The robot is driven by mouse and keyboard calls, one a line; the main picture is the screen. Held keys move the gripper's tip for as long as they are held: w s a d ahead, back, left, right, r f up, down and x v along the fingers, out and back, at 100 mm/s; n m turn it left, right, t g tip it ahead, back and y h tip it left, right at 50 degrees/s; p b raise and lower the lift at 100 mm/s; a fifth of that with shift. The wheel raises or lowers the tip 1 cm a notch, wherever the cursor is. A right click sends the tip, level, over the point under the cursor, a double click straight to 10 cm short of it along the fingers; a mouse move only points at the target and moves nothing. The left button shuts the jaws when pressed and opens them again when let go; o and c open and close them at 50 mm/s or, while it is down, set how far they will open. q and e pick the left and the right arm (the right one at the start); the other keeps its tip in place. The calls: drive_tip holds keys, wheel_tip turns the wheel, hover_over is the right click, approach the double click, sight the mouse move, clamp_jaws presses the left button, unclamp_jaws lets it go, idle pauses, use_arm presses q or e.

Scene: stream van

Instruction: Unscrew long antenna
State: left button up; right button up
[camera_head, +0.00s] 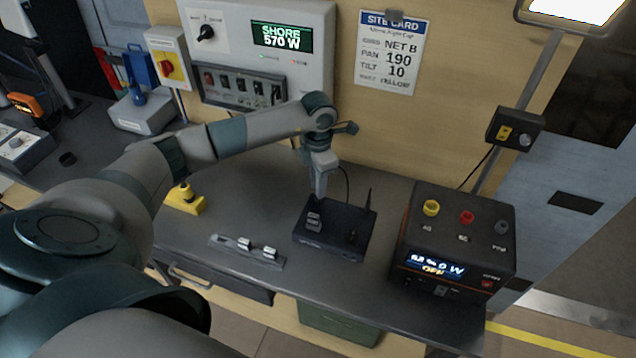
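A black radio box (335,240) lies on the grey bench, with a small grey block (314,220) on its top left. A thin dark antenna (368,201) stands upright at its back right corner, and a short dark piece (352,236) shows on its right part. I cannot tell their exact lengths. My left gripper (319,194) points down over the back left of the box, to the left of the thin antenna and apart from it. Its fingers look close together, but their gap and anything between them cannot be made out. My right gripper is out of view.
A dark power unit (455,240) with coloured knobs stands right of the box. A grey rack (220,240) with two pale pieces lies at front left. A yellow block (185,201) sits behind it. The wall carries a switch panel (318,50) and site card (391,50).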

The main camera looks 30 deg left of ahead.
use_arm(q)
clamp_jaws()
drive_tip(key=n, duration=0.4)
drive_tip(key=shift+p, duration=0.35)
drive_tip(key=shift+n+p, duration=0.5)
drive_tip(key=shift+n, duration=1.5)
